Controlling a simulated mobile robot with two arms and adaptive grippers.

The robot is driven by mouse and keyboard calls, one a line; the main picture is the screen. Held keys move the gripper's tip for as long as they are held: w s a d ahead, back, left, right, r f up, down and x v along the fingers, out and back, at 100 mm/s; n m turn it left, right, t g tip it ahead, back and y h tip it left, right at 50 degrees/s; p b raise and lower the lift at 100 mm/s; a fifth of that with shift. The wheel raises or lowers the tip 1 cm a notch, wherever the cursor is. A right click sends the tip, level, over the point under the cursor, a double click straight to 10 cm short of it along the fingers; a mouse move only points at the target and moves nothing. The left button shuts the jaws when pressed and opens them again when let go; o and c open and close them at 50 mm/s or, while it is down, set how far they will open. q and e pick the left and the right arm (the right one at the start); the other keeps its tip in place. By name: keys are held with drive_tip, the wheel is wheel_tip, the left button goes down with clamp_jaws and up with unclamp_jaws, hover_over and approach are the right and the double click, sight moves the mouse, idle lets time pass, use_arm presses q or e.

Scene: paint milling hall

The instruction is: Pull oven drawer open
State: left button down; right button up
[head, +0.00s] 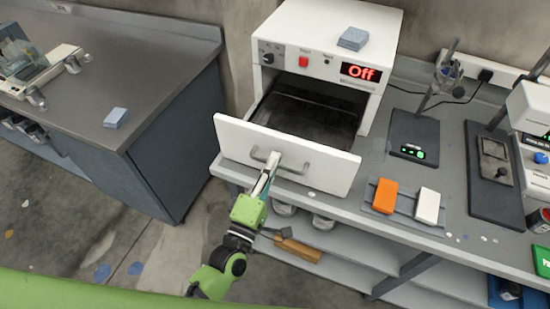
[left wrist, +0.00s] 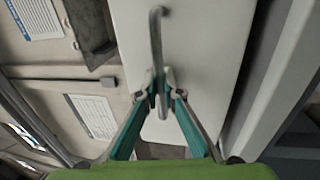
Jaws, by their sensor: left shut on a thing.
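The white oven (head: 330,40) stands on the bench with its display reading "Off". Its drawer (head: 225,132) is pulled out, and the dark inside (head: 305,115) shows behind the white front panel. My left gripper (head: 271,166) is at the drawer's grey bar handle (head: 294,170). In the left wrist view the fingers (left wrist: 165,88) are closed around the handle bar (left wrist: 156,35), in front of the white panel (left wrist: 205,50). My right gripper is in neither view.
An orange block (head: 385,196) and a white block (head: 428,206) lie on the bench right of the drawer. A blue-grey sponge-like block (head: 353,38) sits on the oven. A dark-topped counter (head: 160,70) stands left. A lower shelf (head: 350,245) runs under the bench.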

use_arm(q)
drive_tip(key=shift+w, duration=0.1)
drive_tip(key=c, duration=2.5)
unclamp_jaws()
drive_tip(key=v, duration=1.2)
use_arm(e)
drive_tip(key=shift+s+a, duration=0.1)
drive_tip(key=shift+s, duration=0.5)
use_arm(q)
drive_tip(key=shift+f, duration=0.1)
